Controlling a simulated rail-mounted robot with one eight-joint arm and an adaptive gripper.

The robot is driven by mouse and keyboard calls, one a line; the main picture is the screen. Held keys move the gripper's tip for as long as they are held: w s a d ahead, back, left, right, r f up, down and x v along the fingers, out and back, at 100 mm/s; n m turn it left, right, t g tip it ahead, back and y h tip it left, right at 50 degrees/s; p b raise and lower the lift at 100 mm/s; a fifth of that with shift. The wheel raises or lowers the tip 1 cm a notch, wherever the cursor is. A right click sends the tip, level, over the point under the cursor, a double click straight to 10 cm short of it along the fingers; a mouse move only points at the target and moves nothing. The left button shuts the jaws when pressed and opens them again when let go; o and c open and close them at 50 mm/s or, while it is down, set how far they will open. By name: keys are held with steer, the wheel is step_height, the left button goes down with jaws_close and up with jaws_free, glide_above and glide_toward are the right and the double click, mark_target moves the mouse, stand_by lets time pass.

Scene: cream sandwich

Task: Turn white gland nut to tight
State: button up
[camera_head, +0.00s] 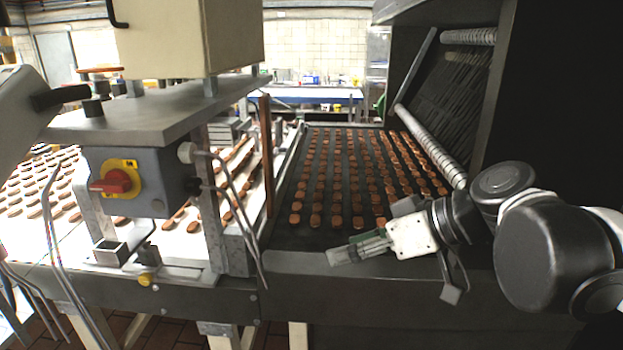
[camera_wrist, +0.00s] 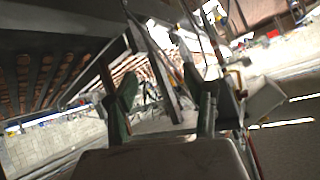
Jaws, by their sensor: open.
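The white gland nut (camera_head: 186,152) is a small pale round fitting on the right side of the grey switch box (camera_head: 150,190). A thin grey cable or tube runs from beside it, down to the right. A dark fitting sits just below it. My gripper (camera_head: 335,256) is well to the right of the nut and lower, over the front edge of the dark conveyor, pointing left. In the wrist view my gripper (camera_wrist: 163,90) shows two greenish fingers spread apart with nothing held between them. I cannot make out the nut in the wrist view.
A red rotary switch (camera_head: 117,182) is on the box front. Thin bent tubes (camera_head: 242,215) and a brown upright post (camera_head: 266,150) stand between the box and my gripper. Rows of brown biscuits lie on the dark conveyor (camera_head: 318,240). The space just left of my gripper is clear.

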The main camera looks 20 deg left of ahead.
mark_target(194, 153)
steer(key=w+a+r+n+g+y+p, duration=0.1)
steer(key=w+a+r+n+g+y, duration=0.2)
steer(key=a+r, duration=0.4)
steer(key=w+a+r+n+g+y+p, duration=0.1)
steer(key=a+r+n+g+y, duration=0.2)
steer(key=a+r+n+y, duration=0.25)
steer(key=shift+t+h, duration=0.3)
steer(key=shift+h, duration=0.35)
steer(key=a, duration=0.5)
steer(key=s+a+p, duration=0.1)
steer(key=a, duration=0.4)
steer(key=s+a, duration=0.1)
steer(key=a, duration=0.4)
steer(key=shift+s+r, duration=0.15)
steer(key=shift+r, duration=0.1)
steer(key=c, duration=1.1)
steer(key=shift+m, duration=0.35)
